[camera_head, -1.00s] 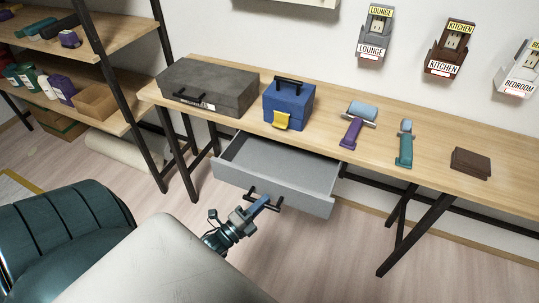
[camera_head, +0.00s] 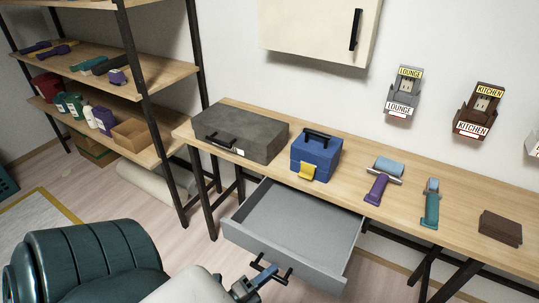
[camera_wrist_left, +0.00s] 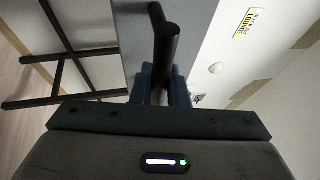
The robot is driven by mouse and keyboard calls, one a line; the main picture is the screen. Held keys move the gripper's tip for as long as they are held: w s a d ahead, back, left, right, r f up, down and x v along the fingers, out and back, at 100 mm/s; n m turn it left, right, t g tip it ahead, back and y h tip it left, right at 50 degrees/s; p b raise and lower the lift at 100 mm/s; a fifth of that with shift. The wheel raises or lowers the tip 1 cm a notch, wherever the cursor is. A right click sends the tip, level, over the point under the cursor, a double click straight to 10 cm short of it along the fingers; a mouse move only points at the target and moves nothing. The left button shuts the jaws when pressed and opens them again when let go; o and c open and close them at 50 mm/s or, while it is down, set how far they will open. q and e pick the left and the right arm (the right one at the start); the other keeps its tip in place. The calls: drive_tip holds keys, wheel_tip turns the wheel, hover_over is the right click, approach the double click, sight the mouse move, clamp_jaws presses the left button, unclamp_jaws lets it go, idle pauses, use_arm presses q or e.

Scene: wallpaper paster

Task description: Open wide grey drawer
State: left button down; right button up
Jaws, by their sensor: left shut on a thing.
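The wide grey drawer (camera_head: 300,222) hangs under the wooden table and is pulled well out, with its empty inside showing. Its black bar handle (camera_head: 272,268) is on the front panel. My left gripper (camera_head: 264,277) is shut on the handle. In the left wrist view the black handle (camera_wrist_left: 166,45) stands between the two blue fingers (camera_wrist_left: 160,84), with the grey drawer front (camera_wrist_left: 140,30) behind. My right gripper is not in view.
The table (camera_head: 350,185) carries a dark grey case (camera_head: 240,133), a blue toolbox (camera_head: 316,157), a purple roller (camera_head: 377,188), a teal roller (camera_head: 431,208) and a brown block (camera_head: 500,228). A shelf rack (camera_head: 150,80) stands at left. Floor shows left of the drawer.

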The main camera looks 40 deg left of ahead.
use_arm(q)
drive_tip(key=c, duration=1.4)
unclamp_jaws()
